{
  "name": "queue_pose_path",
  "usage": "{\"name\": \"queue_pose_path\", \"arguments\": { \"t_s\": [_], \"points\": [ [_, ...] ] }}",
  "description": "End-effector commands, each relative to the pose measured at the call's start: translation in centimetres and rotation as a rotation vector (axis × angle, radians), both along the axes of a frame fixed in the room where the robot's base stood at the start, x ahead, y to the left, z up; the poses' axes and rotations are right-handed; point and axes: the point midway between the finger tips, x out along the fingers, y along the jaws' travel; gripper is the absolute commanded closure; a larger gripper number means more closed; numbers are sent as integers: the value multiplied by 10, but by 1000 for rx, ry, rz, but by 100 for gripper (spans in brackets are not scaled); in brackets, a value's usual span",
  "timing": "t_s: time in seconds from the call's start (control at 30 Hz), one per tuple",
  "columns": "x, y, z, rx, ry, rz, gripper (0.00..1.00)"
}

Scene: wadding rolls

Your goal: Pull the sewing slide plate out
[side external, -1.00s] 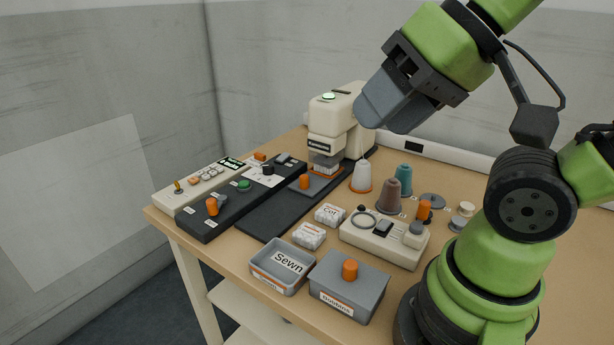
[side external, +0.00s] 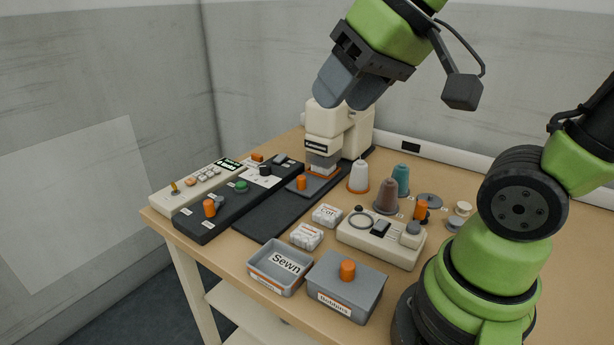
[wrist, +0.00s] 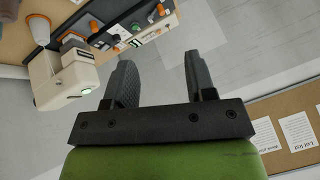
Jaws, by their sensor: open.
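The sewing machine (side external: 326,128) is cream and stands at the back of the table; in the wrist view it shows at the left (wrist: 62,82). The slide plate (side external: 308,187) is a grey plate with an orange knob (side external: 301,183), lying on the dark base in front of the machine. A white pad with an orange edge (side external: 322,170) lies under the machine's head. My gripper (side external: 345,98) is above the machine, apart from the plate. In the wrist view its two fingers (wrist: 158,75) are spread with nothing between them.
A control strip (side external: 238,200) and a cream button panel (side external: 198,185) lie left of the dark base. Thread cones (side external: 386,196), a cream device (side external: 381,237), a "Sewn" tray (side external: 279,268) and a lidded grey box (side external: 345,288) stand to the right and front.

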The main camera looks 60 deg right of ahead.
Motion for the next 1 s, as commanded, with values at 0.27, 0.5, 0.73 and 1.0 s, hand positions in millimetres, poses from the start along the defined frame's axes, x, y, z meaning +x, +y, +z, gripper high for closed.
{"name": "queue_pose_path", "arguments": {
  "t_s": [0.27,0.5,0.73,1.0],
  "points": [
    [98,-62,-30,-125,65,120,50],
    [154,-138,-101,-207,116,232,50],
    [170,-196,-173,-258,145,319,50],
    [173,-213,-206,-274,154,355,50]
  ]
}}
